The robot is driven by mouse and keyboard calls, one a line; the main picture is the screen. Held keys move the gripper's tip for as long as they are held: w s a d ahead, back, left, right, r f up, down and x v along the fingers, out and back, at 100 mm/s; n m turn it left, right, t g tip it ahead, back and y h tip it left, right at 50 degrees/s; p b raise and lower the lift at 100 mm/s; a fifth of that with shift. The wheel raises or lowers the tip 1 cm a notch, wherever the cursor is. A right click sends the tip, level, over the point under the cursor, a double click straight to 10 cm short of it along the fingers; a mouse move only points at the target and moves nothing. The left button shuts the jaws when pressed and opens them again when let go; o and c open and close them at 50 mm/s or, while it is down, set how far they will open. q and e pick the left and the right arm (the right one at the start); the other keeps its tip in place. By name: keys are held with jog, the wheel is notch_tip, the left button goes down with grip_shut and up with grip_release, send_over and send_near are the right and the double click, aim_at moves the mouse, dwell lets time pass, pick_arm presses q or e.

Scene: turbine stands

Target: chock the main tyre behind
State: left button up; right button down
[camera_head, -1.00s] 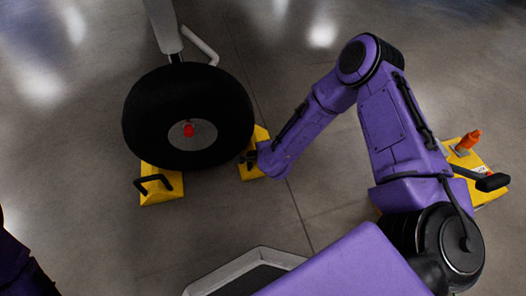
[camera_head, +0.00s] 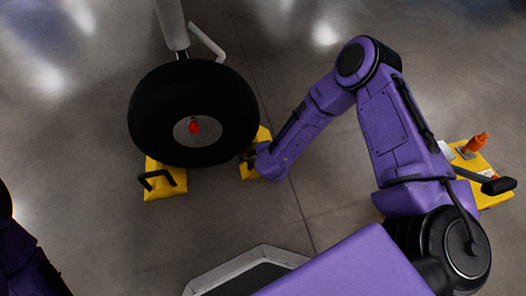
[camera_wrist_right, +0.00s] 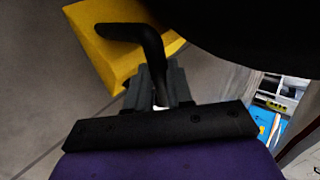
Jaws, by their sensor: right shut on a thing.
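The black main tyre (camera_head: 160,115) stands on the floor below a grey strut, with a red-centred hub facing me. One yellow chock (camera_head: 178,184) with a black handle sits at its lower left in the head view. A second yellow chock (camera_head: 264,135) is at the tyre's right side, partly hidden by tyre and arm. My right gripper (camera_head: 251,158) is shut on this chock's black handle. The wrist view shows the chock's yellow body (camera_wrist_right: 112,62) and handle, close beside the dark tyre (camera_wrist_right: 250,30); contact cannot be told. My left gripper is out of view.
A yellow stand (camera_head: 492,165) with an orange item (camera_head: 475,143) on it is at the right, partly behind my right arm. A grey-rimmed dark shape (camera_head: 245,270) is at the bottom. The floor left of the tyre is clear.

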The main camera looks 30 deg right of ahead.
jog(key=shift+w+a+r, duration=0.15)
jog(key=shift+w+a, duration=0.05)
jog(key=shift+a, duration=0.85)
jog(key=c, duration=0.9)
grip_release()
jog(key=shift+a, duration=0.1)
jog(key=shift+d, duration=0.25)
jog(key=o, duration=0.6)
jog(key=shift+s+d, duration=0.1)
jog(key=shift+d, duration=0.05)
